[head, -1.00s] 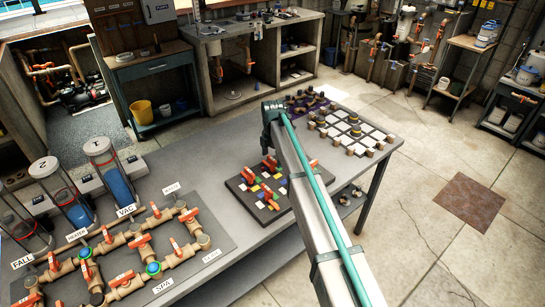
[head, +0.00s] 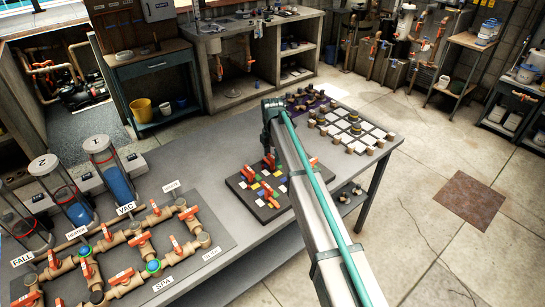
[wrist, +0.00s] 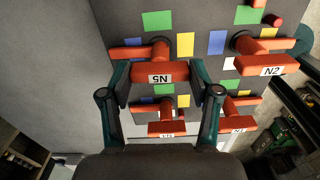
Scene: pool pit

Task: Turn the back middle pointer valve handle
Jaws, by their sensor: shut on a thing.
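In the wrist view my gripper (wrist: 160,79) has its two dark teal fingers at either end of a red-orange pointer handle (wrist: 140,71). It is shut on this handle, which carries a white label with letters like "SN". A handle marked "N2" (wrist: 262,65) is to the right. Another labelled handle (wrist: 167,129) is nearer my palm, and one more (wrist: 239,124) is beyond the right finger. The dark valve board (wrist: 200,15) has coloured squares. In the head view the board (head: 240,197) lies on the bench, and my arm hides the fingers.
A pipe panel (head: 215,252) with red valve handles and tanks (head: 118,180) fills the bench's left. A white-tiled board (head: 352,132) with brass pieces is at the bench's far end. Bare bench top (head: 190,160) shows behind the valve board. Open floor lies to the right.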

